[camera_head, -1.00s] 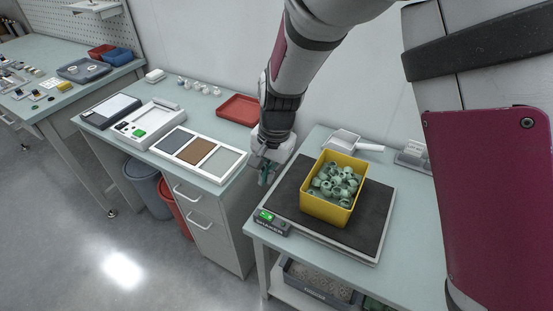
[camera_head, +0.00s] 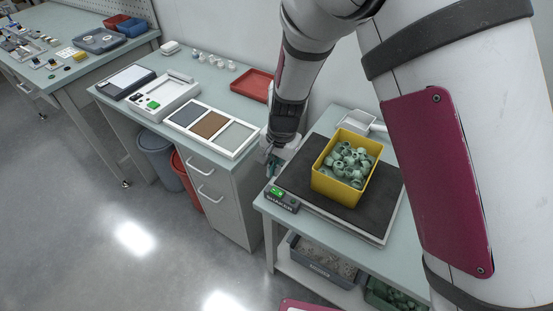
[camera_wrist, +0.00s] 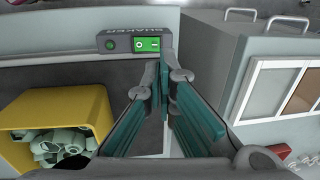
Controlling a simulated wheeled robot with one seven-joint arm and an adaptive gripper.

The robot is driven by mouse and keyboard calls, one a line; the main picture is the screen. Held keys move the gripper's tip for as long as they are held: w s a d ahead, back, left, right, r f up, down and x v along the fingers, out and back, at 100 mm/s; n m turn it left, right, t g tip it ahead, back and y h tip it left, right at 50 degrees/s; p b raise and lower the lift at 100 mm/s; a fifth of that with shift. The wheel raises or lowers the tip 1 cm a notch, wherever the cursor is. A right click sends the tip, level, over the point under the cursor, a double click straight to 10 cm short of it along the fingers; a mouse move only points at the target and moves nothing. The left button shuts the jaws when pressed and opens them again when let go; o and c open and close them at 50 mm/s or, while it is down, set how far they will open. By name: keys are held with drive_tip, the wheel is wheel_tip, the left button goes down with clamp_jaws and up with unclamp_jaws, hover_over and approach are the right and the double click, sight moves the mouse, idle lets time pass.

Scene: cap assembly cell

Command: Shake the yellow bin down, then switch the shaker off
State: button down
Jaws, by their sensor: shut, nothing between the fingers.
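The yellow bin (camera_head: 337,185) stands upright on the black top of the shaker (camera_head: 381,218), holding green-grey caps (camera_head: 350,160) heaped unevenly. The shaker's control box (camera_head: 281,199), with a lit green display, is at its front left corner. In the wrist view the box (camera_wrist: 133,45) shows a round green lamp and a green panel with two marked buttons. My gripper (camera_head: 270,168) is just behind and above the box, left of the bin. Its teal fingers (camera_wrist: 165,85) are shut and empty, pointing toward the box, and look apart from it. The yellow bin (camera_wrist: 62,112) also shows at left there.
A white scoop (camera_head: 357,121) lies behind the shaker. The neighbouring bench at left holds a three-part tray (camera_head: 211,129), a red tray (camera_head: 252,85) and a white device (camera_head: 162,97). The floor in front is clear.

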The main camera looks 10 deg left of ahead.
sight(271, 190)
drive_tip(key=f, duration=0.5)
drive_tip(key=a+f, duration=0.1)
drive_tip(key=f, duration=0.2)
drive_tip(key=shift+w, duration=0.15)
drive_tip(key=shift+w+a+f, duration=0.1)
drive_tip(key=shift+a+f, duration=0.05)
drive_tip(key=shift+f, duration=0.25)
drive_tip(key=shift+s+d+r+p, duration=0.15)
drive_tip(key=shift+d+r+p, duration=0.1)
drive_tip(key=shift+d, duration=0.15)
drive_tip(key=shift+s+d+r+p, duration=0.1)
drive_tip(key=shift+d+p, duration=0.1)
drive_tip(key=shift+d, duration=0.15)
